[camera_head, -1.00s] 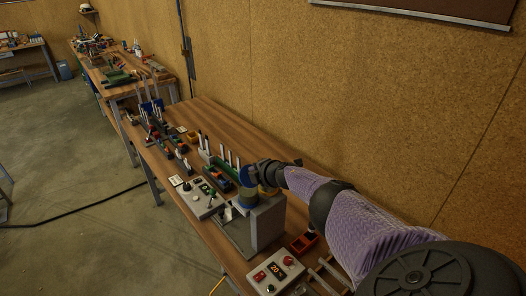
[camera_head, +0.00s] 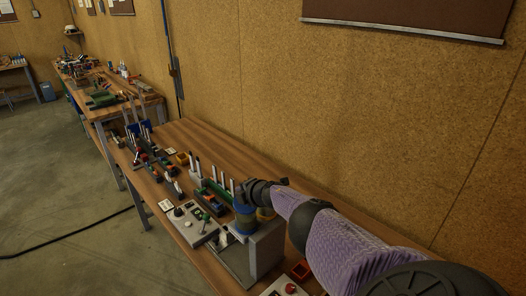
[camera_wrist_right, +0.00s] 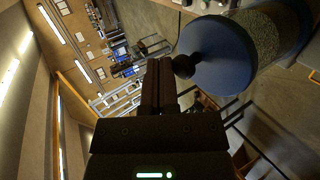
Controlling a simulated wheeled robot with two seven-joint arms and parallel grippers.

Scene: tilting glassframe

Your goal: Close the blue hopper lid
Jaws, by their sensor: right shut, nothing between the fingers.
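The blue hopper (camera_head: 244,218) stands on a grey machine block at the table's front part. Its blue round lid (camera_wrist_right: 218,58) with a black knob (camera_wrist_right: 184,66) fills the upper middle of the right wrist view, at the end of a cylinder of grainy material (camera_wrist_right: 270,28). I cannot tell whether a gap is left under the lid. My right gripper (camera_wrist_right: 160,66) is shut and empty, its fingertips close beside the knob; contact is unclear. In the head view the right gripper (camera_head: 256,190) is at the hopper's top and partly hides it. My left gripper is not in view.
The grey block (camera_head: 265,245) carries the hopper. A control box with knobs (camera_head: 192,222) stands left of it, and a green rack with white rods (camera_head: 215,190) behind. The wall runs along the table's back.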

